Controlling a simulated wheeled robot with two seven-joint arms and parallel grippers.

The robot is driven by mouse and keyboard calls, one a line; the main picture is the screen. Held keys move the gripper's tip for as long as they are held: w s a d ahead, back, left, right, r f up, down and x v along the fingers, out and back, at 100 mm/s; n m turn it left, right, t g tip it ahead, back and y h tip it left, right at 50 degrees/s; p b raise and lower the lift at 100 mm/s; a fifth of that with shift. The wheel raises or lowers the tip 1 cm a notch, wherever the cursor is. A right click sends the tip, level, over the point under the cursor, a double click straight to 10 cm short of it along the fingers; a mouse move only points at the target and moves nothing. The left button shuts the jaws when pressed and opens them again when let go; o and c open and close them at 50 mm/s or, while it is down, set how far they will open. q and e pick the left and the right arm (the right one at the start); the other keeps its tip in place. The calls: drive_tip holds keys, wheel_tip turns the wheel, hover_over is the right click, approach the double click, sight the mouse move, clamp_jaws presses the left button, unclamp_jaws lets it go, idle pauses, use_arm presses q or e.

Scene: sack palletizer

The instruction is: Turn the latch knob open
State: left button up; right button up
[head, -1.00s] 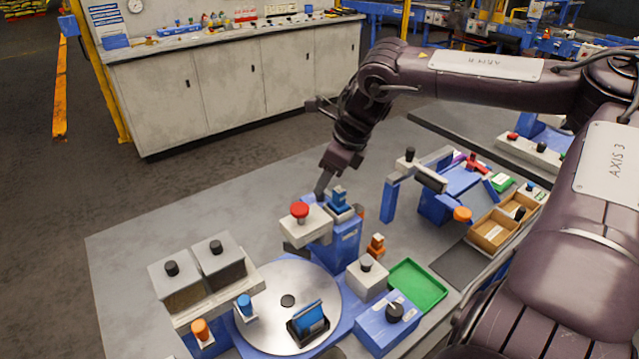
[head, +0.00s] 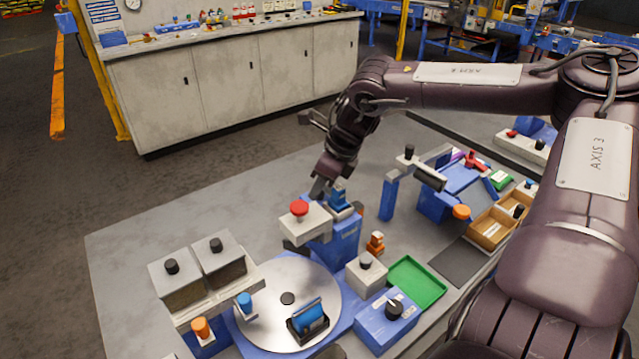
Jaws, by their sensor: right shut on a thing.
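My right gripper (head: 318,188) points down at the far side of the blue press-like unit (head: 343,243). That unit carries a grey head with a red mushroom button (head: 299,208) and a blue part (head: 338,197) on top. The gripper's fingers are shut, close behind the grey head and left of the blue part. What they hold is mostly hidden; it appears to be the latch knob, but its shape and angle cannot be made out. My left gripper is not in view.
In front lie a round metal turntable (head: 270,318), two grey hoppers (head: 222,264), a blue box with a black knob (head: 388,322) and a green tray (head: 427,281). Wooden bins (head: 490,229) stand at right. The bench's left back (head: 200,222) is clear.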

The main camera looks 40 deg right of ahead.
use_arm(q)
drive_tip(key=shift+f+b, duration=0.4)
use_arm(e)
drive_tip(key=shift+m, duration=0.5)
drive_tip(key=shift+f+m+t+h+b, duration=0.15)
drive_tip(key=shift+m+t+h+b, duration=0.15)
drive_tip(key=shift+m+h+b, duration=0.65)
drive_tip(key=m+b, duration=0.1)
drive_tip(key=m, duration=0.2)
drive_tip(key=shift+h, duration=0.25)
drive_tip(key=m+b, duration=0.1)
drive_tip(key=m, duration=0.1)
drive_tip(key=m+h+b, duration=0.1)
drive_tip(key=m, duration=0.1)
drive_tip(key=shift+m+h, duration=0.3)
drive_tip(key=shift+m, duration=0.05)
drive_tip(key=m+g+h+b, duration=0.1)
drive_tip(key=m, duration=0.2)
drive_tip(key=shift+m+g+b, duration=0.3)
drive_tip(key=shift+m, duration=0.4)
drive_tip(key=shift+m+h, duration=0.3)
drive_tip(key=shift+m, duration=0.2)
use_arm(q)
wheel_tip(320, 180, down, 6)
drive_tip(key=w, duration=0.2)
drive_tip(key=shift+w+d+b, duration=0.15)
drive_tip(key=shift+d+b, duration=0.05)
drive_tip(key=shift+b, duration=0.1)
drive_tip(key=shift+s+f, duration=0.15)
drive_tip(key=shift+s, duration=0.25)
